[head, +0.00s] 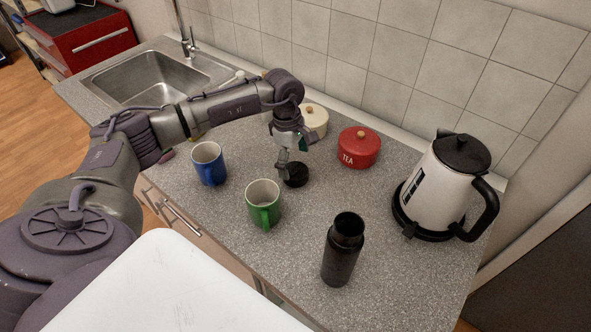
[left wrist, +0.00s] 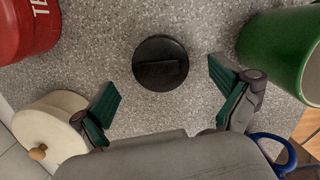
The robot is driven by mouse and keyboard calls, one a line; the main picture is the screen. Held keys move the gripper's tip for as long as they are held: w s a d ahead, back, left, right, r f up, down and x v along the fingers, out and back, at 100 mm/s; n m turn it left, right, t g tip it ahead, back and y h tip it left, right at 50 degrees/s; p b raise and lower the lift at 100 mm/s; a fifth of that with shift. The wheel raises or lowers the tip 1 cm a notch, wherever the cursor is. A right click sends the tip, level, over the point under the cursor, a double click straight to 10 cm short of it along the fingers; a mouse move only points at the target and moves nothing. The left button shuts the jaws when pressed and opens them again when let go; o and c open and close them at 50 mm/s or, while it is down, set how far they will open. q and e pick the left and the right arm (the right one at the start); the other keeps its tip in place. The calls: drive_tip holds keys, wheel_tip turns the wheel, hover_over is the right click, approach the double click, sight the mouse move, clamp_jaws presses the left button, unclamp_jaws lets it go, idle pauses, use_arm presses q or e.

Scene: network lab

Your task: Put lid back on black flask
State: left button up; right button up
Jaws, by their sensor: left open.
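The black flask (head: 343,250) stands upright and open-topped on the counter at the front right in the head view. Its round black lid (head: 295,175) lies on the counter behind the green mug. My left gripper (head: 289,161) is over the lid, pointing down. In the left wrist view the lid (left wrist: 160,63) lies ahead of the two green-padded fingers of my left gripper (left wrist: 168,99), which are spread apart with nothing between them. My right gripper is not seen.
A green mug (head: 264,203) and a blue mug (head: 209,163) stand near the lid. A red tea canister (head: 358,148), a cream canister (head: 315,120) and a white kettle (head: 437,185) stand along the back. A sink (head: 150,80) is at left. Counter between lid and flask is clear.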

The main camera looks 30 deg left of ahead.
sight(298, 172)
use_arm(q)
drive_tip(key=shift+d+f, duration=0.15)
drive_tip(key=shift+f, duration=1.2)
drive_tip(key=c, duration=1.1)
